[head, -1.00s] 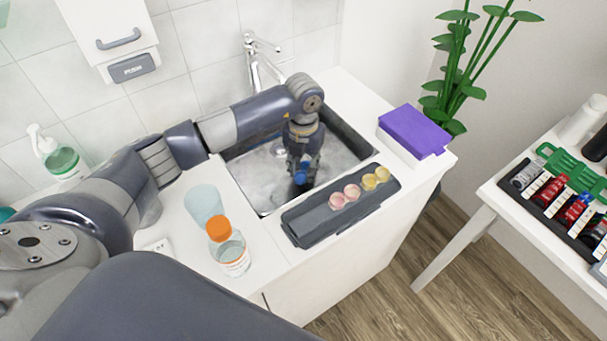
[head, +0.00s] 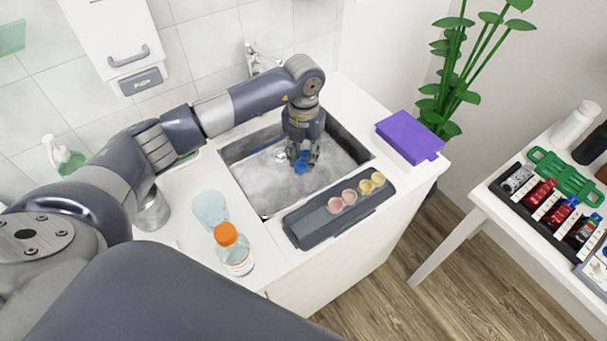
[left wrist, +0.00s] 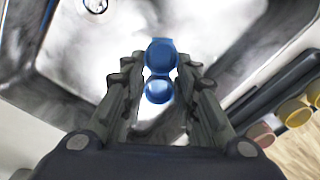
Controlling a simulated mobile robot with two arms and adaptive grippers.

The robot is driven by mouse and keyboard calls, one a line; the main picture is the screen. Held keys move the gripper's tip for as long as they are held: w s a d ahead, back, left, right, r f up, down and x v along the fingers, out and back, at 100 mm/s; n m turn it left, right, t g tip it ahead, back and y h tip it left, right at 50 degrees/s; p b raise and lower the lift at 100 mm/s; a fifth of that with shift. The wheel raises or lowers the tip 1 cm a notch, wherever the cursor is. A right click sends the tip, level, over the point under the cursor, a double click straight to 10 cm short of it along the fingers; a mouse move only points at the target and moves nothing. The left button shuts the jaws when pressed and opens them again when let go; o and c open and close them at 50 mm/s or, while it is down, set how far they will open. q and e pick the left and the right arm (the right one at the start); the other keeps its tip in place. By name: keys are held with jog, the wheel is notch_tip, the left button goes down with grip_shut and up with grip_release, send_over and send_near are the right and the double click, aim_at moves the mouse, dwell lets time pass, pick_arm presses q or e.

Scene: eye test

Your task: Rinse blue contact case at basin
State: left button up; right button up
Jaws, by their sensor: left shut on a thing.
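The blue contact case (head: 302,165) is held in my left gripper (head: 302,156) over the inside of the basin (head: 245,182) in the head view. In the left wrist view the case (left wrist: 158,88) shows as two round blue lobes between the fingers of my left gripper (left wrist: 160,68), which is shut on it. The basin (left wrist: 75,55) lies behind it, grey and pale; I cannot tell how high the case is above its bottom. The tap (head: 254,58) stands at the basin's back, partly hidden by my left arm. My right gripper is not in view.
A dark tray (head: 305,228) with several pink and yellow cases lies along the basin's front edge. An orange-capped bottle (head: 236,256) and a pale blue cup (head: 210,209) stand to the left. A purple-topped box (head: 408,137) is at the right.

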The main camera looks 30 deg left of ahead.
aim_at(303, 162)
pick_arm(q)
jog(key=shift+r+p, duration=1.25)
jog(key=shift+r, duration=1)
dwell(0.4)
notch_tip(303, 162, up, 4)
jog(key=shift+p, duration=1.2)
